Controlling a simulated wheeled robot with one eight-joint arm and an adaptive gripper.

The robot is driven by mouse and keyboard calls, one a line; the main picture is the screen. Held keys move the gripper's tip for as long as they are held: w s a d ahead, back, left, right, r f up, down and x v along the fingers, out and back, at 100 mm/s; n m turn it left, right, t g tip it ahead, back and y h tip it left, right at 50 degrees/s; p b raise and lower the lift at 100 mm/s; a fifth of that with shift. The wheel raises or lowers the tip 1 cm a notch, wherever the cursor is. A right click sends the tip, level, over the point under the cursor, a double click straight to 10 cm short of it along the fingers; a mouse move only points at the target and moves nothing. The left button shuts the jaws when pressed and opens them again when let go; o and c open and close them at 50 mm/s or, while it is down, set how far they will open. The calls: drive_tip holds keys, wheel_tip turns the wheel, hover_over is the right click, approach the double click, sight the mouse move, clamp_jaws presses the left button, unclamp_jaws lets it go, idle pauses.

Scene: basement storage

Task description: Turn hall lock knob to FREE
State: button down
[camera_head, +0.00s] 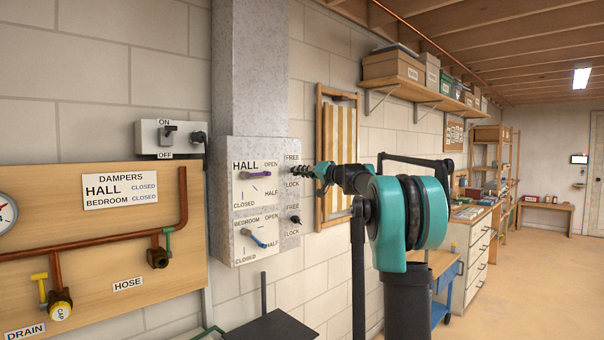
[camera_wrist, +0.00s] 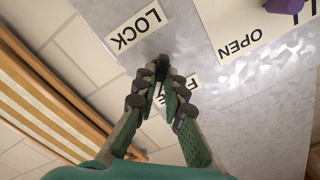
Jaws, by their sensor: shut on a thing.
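The hall lock knob (camera_wrist: 162,62) is a small dark knob on the grey damper box (camera_head: 250,245), between its FREE label (camera_head: 292,157) and LOCK label (camera_head: 292,184). My gripper (camera_wrist: 164,76) is shut on it, and the fingertips hide most of it. In the wrist view, the fingers lie partly over the FREE label (camera_wrist: 184,90), while the LOCK label (camera_wrist: 138,29) is clear. Which way the knob points cannot be made out. In the head view, my gripper (camera_head: 298,169) reaches the knob from the right.
The purple hall handle (camera_head: 258,174) and blue bedroom handle (camera_head: 256,239) sit left of the lock knobs. The dark bedroom lock knob (camera_head: 295,220) is just below my gripper. A framed striped panel (camera_head: 337,150) is on the wall to the right. Floor lies open farther right.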

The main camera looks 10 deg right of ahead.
drive_tip(key=c, duration=1.6)
unclamp_jaws()
drive_tip(key=shift+s+d, duration=0.1)
drive_tip(key=v, duration=1.1)
drive_tip(key=shift+s+d, duration=0.2)
drive_tip(key=shift+s, duration=0.15)
drive_tip(key=shift+a+f, duration=0.1)
drive_tip(key=shift+f, duration=0.05)
